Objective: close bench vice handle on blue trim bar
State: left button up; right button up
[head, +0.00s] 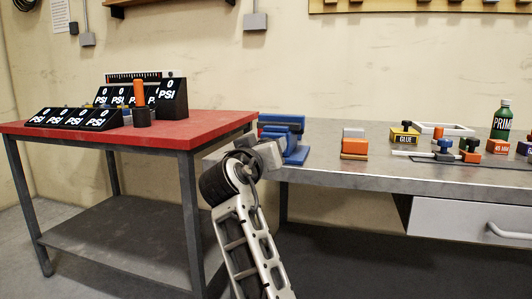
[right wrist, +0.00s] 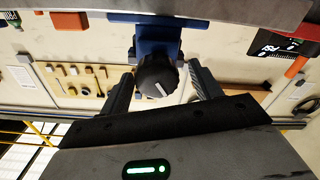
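The blue bench vice (head: 295,150) stands at the left end of the metal workbench. In the right wrist view the vice body (right wrist: 165,42) is blue, with a round black handle knob (right wrist: 157,80) bearing a white mark. A long blue piece (right wrist: 165,18) crosses behind it; I cannot tell whether this is the trim bar or a jaw. My right gripper (right wrist: 160,88) is open, its fingers on either side of the knob with gaps visible. In the head view the right gripper (head: 264,152) is at the vice's front left, hiding the knob. My left gripper is out of view.
A red-topped table (head: 190,125) with several PSI gauges and an orange-handled tool (head: 139,92) stands at the left. The metal workbench (head: 330,168) carries an orange block (head: 354,149), a glue box (head: 404,138), clamps and a green bottle (head: 502,120). A drawer (head: 460,224) hangs below.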

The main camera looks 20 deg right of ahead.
jog(key=shift+d+f, duration=0.2)
jog(key=v, duration=0.7)
jog(key=shift+s+a+p, duration=0.2)
jog(key=shift+a+p, duration=0.05)
jog(key=shift+p, duration=0.05)
